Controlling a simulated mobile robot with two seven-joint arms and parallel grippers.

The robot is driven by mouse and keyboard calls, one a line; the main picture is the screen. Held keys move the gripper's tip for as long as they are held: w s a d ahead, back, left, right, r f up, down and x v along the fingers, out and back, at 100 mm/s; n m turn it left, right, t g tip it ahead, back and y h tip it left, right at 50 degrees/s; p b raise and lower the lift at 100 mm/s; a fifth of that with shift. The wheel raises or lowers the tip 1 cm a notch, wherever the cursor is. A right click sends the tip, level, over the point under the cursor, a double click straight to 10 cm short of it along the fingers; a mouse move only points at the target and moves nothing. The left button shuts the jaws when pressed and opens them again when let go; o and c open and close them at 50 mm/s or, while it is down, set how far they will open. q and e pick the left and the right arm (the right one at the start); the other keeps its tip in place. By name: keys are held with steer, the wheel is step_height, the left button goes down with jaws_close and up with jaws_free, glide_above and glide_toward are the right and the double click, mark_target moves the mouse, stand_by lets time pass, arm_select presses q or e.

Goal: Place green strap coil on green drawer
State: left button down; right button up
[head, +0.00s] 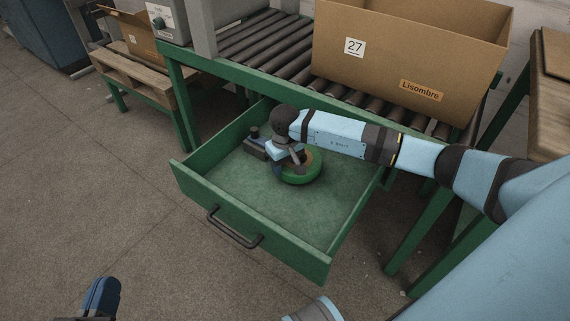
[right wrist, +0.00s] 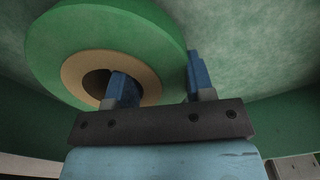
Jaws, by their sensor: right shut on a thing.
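The green strap coil (head: 304,179) is a green ring with a tan core, inside the pulled-out green drawer (head: 310,225). In the right wrist view the coil (right wrist: 120,30) shows up close with its dark centre hole. My right gripper (right wrist: 158,85) is shut on the coil's ring, one blue finger at the hole and the other against the outer edge. In the head view my right gripper (head: 283,168) partly hides the coil. The coil is at the drawer floor; I cannot tell whether it touches. My left gripper (head: 100,296) is low at the left, over the floor, its opening unclear.
A dark small tool-like object (head: 255,146) lies in the drawer's back left corner. A roller conveyor (head: 260,45) above carries a cardboard box (head: 400,50) marked 27. The drawer's front half is clear.

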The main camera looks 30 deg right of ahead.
arm_select(q)
steer(key=shift+f, duration=0.3)
arm_select(e)
steer(key=shift+f, duration=0.2)
steer(key=o, duration=1.1)
steer(key=shift+s+f, duration=0.1)
steer(key=shift+o, duration=0.6)
steer(key=shift+a, duration=0.1)
arm_select(q)
steer(key=shift+a, duration=0.15)
arm_select(e)
steer(key=shift+f, duration=0.1)
arm_select(q)
steer(key=shift+r, duration=0.1)
arm_select(e)
steer(key=shift+s, duration=0.1)
arm_select(q)
step_height(320, 180, up, 7)
steer(key=t+p, duration=0.3)
steer(key=p, duration=0.1)
steer(key=shift+s+a+n+p, duration=0.15)
steer(key=shift+a+n+p, duration=0.05)
steer(key=shift+n+p, duration=0.15)
arm_select(e)
step_height(320, 180, up, 14)
steer(key=shift+f, duration=0.25)
